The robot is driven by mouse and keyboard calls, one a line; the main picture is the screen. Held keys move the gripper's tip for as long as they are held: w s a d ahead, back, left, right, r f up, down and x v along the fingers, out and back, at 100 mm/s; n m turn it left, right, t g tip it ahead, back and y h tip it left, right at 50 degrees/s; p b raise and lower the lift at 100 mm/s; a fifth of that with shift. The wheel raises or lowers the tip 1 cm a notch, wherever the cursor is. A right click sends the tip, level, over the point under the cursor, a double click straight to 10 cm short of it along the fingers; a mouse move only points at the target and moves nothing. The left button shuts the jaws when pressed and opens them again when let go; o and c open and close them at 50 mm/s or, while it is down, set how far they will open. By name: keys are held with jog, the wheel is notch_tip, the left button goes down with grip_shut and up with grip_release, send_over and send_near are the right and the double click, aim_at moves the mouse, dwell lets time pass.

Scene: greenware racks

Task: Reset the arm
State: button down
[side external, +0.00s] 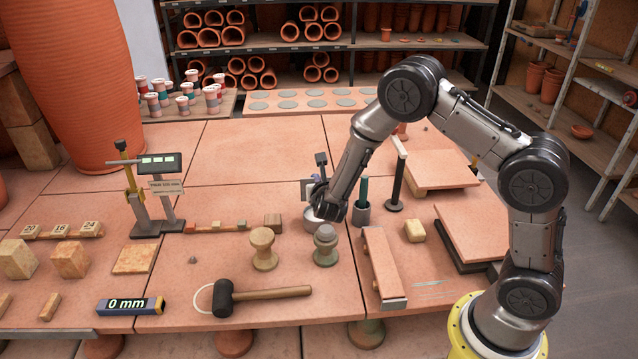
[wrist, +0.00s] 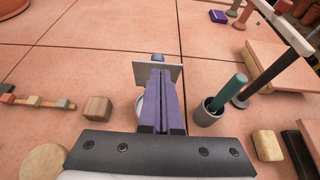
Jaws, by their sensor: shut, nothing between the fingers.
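My gripper (side external: 316,181) is above the middle of the tiled bench in the side external view, partly hidden by my own wrist. In the wrist view its two purple fingers (wrist: 161,76) lie together, shut, with nothing held between them. A pale upright plate (wrist: 142,72) with a blue knob stands just beyond the fingertips; I cannot tell whether they touch it. A pale round vessel (side external: 312,224) is below my gripper, mostly hidden by the fingers in the wrist view. A grey cup (side external: 361,213) with a green stick stands to the right.
A dark post (side external: 397,185) with a pale crossbar stands right of the cup. A small wooden cube (wrist: 97,107) lies left of the fingers. Wooden knobs (side external: 263,250), a mallet (side external: 265,294) and a long clay block (side external: 381,262) are nearer the front. Bare tiles (side external: 255,150) lie behind.

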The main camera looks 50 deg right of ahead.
jog(key=s+d+r+m+h, duration=0.1)
jog(key=s+r+m, duration=0.2)
jog(key=r, duration=0.6)
jog(key=s+d+r+m+h, duration=0.1)
jog(key=s+r+m, duration=0.15)
jog(key=r, duration=0.55)
jog(key=s+d+r+m+g+y, duration=0.1)
jog(key=s+r+m+g, duration=0.1)
jog(key=s+r+m, duration=0.3)
jog(key=s+d+r+m+g, duration=0.1)
jog(key=s+d+m+g, duration=0.1)
jog(key=s+m, duration=0.35)
jog(key=s+a+m+y, duration=0.3)
jog(key=s+a+m, duration=0.1)
jog(key=s, duration=0.7)
jog(key=s+a+f+m+y, duration=0.2)
jog(key=s+a+m+y, duration=0.1)
jog(key=a, duration=0.3)
jog(key=s+a+f+m+y, duration=0.2)
jog(key=s+a+m+y, duration=0.1)
jog(key=a+m+y, duration=0.1)
jog(key=shift+s+a+f, duration=0.2)
jog(key=shift+a+f, duration=0.15)
jog(key=shift+a, duration=0.55)
